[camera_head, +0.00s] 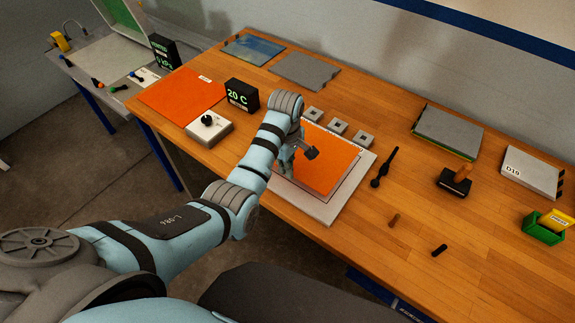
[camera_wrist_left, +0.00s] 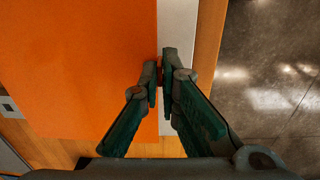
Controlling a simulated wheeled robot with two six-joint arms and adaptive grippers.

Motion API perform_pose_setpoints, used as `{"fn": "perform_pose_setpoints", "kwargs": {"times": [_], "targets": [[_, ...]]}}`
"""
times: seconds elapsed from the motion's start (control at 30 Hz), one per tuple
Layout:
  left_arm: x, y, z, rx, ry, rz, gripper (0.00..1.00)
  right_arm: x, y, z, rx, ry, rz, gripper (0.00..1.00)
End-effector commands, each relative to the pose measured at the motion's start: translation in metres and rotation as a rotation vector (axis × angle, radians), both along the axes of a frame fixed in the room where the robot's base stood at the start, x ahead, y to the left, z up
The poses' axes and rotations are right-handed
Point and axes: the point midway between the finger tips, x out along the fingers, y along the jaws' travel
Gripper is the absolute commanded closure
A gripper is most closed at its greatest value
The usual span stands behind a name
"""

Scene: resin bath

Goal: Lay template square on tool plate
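The template is a flat orange sheet (camera_head: 335,160) over the pale grey tool plate (camera_head: 318,210) at the table's front edge. A thin dark outline shows on the plate around its near and right sides. My left gripper (camera_head: 286,168) is at the sheet's near left edge. In the left wrist view the orange sheet (camera_wrist_left: 85,65) fills the left, and the fingers (camera_wrist_left: 160,78) are nearly together with its edge between them; a pale plate strip (camera_wrist_left: 177,30) shows beside it. Whether the sheet touches the plate everywhere is unclear. My right gripper is not in view.
Three small grey blocks (camera_head: 338,126) stand along the plate's far side. A white box with a black knob (camera_head: 208,127) and a "20 C" display (camera_head: 242,95) are left. A black tool (camera_head: 384,167) lies right of the plate. Another orange sheet (camera_head: 180,100) lies farther left.

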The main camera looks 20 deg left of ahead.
Motion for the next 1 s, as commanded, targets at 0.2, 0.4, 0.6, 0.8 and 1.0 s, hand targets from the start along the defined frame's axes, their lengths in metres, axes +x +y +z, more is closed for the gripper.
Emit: {"fn": "perform_pose_setpoints", "kwargs": {"times": [0.2,0.4,0.6,0.8,1.0], "targets": [[0.0,0.0,-0.009,0.0,0.001,0.0,1.0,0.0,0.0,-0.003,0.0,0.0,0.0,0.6],[0.0,0.0,-0.016,0.0,0.001,0.0,1.0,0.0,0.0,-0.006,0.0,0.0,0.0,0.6],[0.0,0.0,-0.023,0.0,0.0,0.0,1.0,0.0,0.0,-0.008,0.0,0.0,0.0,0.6],[0.0,0.0,-0.03,0.0,0.001,0.0,1.0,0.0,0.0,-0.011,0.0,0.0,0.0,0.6],[0.0,0.0,-0.037,0.0,0.0,0.0,1.0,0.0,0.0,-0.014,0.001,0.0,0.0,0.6]]}}
